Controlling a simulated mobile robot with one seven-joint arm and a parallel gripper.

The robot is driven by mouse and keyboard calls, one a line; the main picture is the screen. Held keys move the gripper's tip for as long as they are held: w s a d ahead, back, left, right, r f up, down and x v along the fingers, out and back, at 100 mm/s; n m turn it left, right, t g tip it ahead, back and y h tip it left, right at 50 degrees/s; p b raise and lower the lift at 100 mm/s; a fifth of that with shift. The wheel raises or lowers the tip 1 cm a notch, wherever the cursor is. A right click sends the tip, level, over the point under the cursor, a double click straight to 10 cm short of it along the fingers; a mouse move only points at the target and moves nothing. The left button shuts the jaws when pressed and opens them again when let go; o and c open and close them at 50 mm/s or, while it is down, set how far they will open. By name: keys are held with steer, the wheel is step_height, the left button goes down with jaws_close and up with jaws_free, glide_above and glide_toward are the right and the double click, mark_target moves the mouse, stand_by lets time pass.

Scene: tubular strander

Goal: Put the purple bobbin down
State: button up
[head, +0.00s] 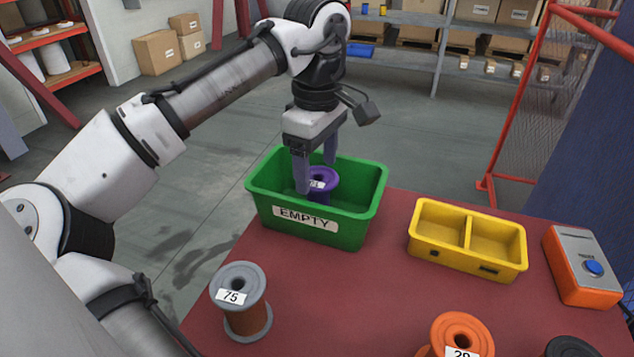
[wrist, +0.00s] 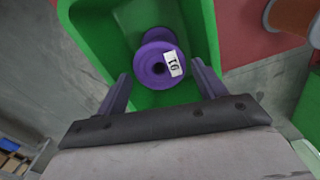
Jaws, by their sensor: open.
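The purple bobbin (head: 322,183) stands inside the green bin (head: 352,228) labelled EMPTY, with its top flange near rim height and a white label on it. In the wrist view the bobbin (wrist: 157,66) lies between my gripper's two fingers, with a gap visible on each side. My gripper (head: 316,176) is open and points down into the bin around the bobbin; the fingertips (wrist: 163,82) also show in the wrist view. The bobbin's lower part is hidden by the bin's front wall (head: 290,222).
A grey bobbin labelled 75 (head: 240,300) and an orange bobbin (head: 458,338) stand on the red table (head: 350,300). A yellow two-compartment tray (head: 467,262) and an orange box with a blue button (head: 583,266) are to the right. A red mesh frame (head: 520,110) stands behind.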

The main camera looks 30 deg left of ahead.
step_height(320, 180, up, 6)
steer(key=shift+r, duration=0.15)
